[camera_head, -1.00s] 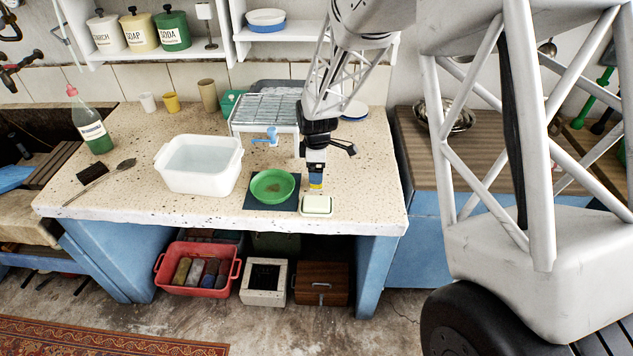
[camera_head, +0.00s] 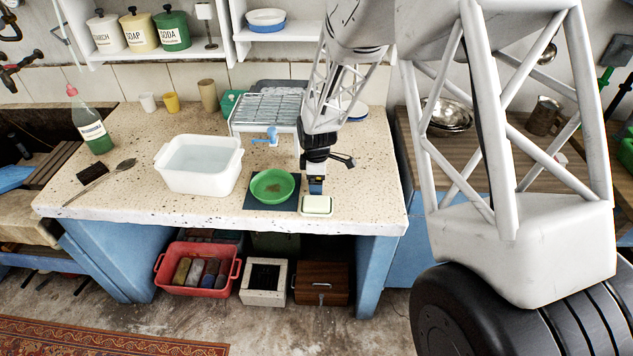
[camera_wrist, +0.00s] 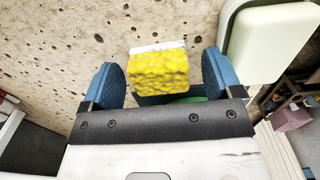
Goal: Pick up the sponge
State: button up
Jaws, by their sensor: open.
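The sponge (camera_wrist: 159,68) is a yellow, bumpy block with a white layer along its far side, seen in the wrist view. It lies between the two blue fingers of my gripper (camera_wrist: 158,78), with a visible gap on each side. My gripper is open. In the head view, my gripper (camera_head: 316,185) is low over the worktop, right of the green plate and just behind the pale block. There the sponge is hidden behind the fingers.
A pale green-white block (camera_head: 317,205) sits close by at the worktop's front edge, and beside the right finger in the wrist view (camera_wrist: 268,42). A green plate (camera_head: 262,197) is left of my gripper. A white basin (camera_head: 200,182) and wire rack (camera_head: 252,108) stand further off.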

jog(key=c, duration=1.1)
jog(key=shift+o, duration=0.2)
jog(key=shift+r, duration=0.15)
jog(key=shift+r, duration=0.75)
notch_tip(320, 180, up, 2)
jog(key=shift+s, duration=0.1)
jog(key=s+d, duration=0.2)
jog(key=s, duration=0.5)
jog(key=s+d+r, duration=0.1)
jog(key=s+d, duration=0.1)
jog(key=s, duration=0.6)
jog(key=shift+d, duration=0.4)
jog(key=shift+r, duration=0.1)
